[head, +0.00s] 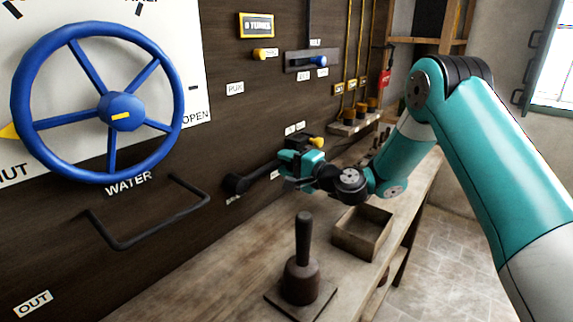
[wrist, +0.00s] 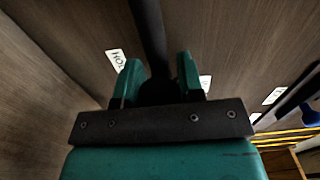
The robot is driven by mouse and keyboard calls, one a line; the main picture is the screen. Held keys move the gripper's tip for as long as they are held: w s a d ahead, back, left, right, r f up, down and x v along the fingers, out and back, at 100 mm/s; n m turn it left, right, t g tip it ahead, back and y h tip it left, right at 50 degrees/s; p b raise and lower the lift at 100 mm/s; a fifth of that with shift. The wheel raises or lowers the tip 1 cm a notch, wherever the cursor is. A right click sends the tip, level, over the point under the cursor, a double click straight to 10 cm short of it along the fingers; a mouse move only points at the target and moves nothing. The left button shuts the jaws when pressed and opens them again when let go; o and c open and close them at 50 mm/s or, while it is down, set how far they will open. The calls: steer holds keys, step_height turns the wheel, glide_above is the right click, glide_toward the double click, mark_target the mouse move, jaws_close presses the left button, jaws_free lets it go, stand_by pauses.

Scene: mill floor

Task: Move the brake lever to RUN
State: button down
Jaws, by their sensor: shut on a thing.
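The brake lever (head: 262,173) is a dark bar on the wooden wall panel, running from a round black pivot at lower left up to the right. My gripper (head: 290,165) is closed around its outer part in the head view. In the wrist view, the dark lever (wrist: 148,30) comes down from the top between the two teal fingers of my gripper (wrist: 160,78). The lever's end is hidden by the gripper. Small white labels sit near the lever, one of them (wrist: 116,61) left of it in the wrist view; I cannot read RUN on any.
A blue water wheel (head: 122,112) and a black bar handle (head: 150,240) are on the panel at left. A dark wooden mallet-like tool (head: 302,270) stands on the bench below, beside an open wooden box (head: 362,236). A yellow knob (head: 317,142) shows just behind my gripper.

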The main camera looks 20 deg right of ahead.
steer(key=shift+r+n, duration=0.4)
steer(key=shift+r, duration=0.05)
steer(key=r+n+b, duration=0.1)
steer(key=r+n, duration=0.1)
steer(key=s+a+r+n+b, duration=0.1)
steer(key=r+n, duration=0.1)
steer(key=a+r+n+b, duration=0.1)
steer(key=r, duration=0.1)
steer(key=shift+s+r+n, duration=0.25)
steer(key=shift+r+n, duration=0.15)
steer(key=s+a+r+n+b, duration=0.1)
steer(key=a+r+n+b, duration=0.1)
steer(key=r+n, duration=0.1)
steer(key=s+a+r+n+b, duration=0.1)
steer(key=n+b, duration=0.1)
steer(key=shift+s+a+r, duration=0.15)
steer(key=shift+s+a, duration=0.2)
steer(key=shift+s+a+r+n+b, duration=0.35)
steer(key=shift+s+a+n+b, duration=0.1)
steer(key=shift+a+n, duration=0.15)
steer(key=shift+s+a+r+n+b, duration=0.35)
steer(key=shift+a+n+b, duration=0.15)
steer(key=shift+n, duration=0.1)
steer(key=c, duration=0.8)
jaws_free()
steer(key=shift+a, duration=0.1)
steer(key=shift+d, duration=0.2)
